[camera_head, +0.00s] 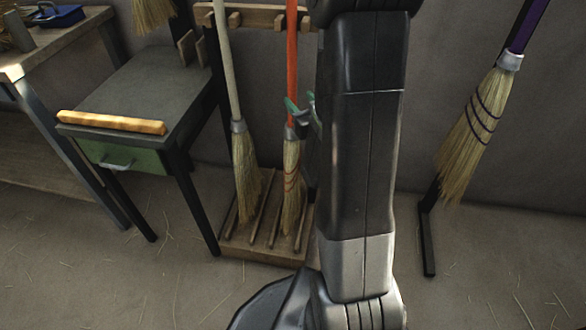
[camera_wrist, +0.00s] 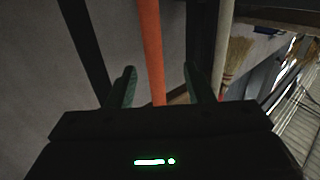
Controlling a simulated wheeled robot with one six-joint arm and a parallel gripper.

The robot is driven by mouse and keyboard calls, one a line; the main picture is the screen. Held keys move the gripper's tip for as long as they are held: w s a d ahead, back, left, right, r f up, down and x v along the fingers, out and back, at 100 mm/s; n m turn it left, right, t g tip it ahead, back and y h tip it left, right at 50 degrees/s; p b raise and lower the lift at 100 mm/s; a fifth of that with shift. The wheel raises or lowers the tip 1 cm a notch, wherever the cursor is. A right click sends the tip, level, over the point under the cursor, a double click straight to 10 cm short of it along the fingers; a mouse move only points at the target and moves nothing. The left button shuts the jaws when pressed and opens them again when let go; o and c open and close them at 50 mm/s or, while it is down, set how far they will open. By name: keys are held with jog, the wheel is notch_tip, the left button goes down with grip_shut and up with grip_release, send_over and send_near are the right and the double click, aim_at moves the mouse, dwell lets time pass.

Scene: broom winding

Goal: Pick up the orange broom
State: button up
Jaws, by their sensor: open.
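The orange broom (camera_head: 292,70) stands upright in a wooden rack, its straw head low over the rack's slatted base. Its orange handle also shows in the wrist view (camera_wrist: 149,45), running between the two green fingertips. My gripper (camera_head: 301,108) is at the handle just above the straw head, partly hidden behind my arm in the head view. In the wrist view my gripper (camera_wrist: 159,88) is open, with a finger on each side of the handle and visible gaps. I cannot tell how deep the handle sits between the fingers.
A broom with a pale handle (camera_head: 228,65) stands close left of the orange one in the wooden rack (camera_head: 262,247). A grey-topped table (camera_head: 150,85) with a green drawer is further left. A purple-handled broom (camera_head: 470,135) hangs at right. Straw litters the floor.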

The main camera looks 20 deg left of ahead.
aim_at(294, 89)
jog(key=shift+w+a, duration=0.25)
jog(key=shift+w, duration=0.25)
jog(key=shift+w+a, duration=0.2)
jog(key=shift+w, duration=0.25)
jog(key=b+x, duration=0.1)
jog(key=x, duration=0.4)
jog(key=shift+w+a+f, duration=0.15)
jog(key=shift+w+a, duration=0.1)
grip_shut()
dwell(0.5)
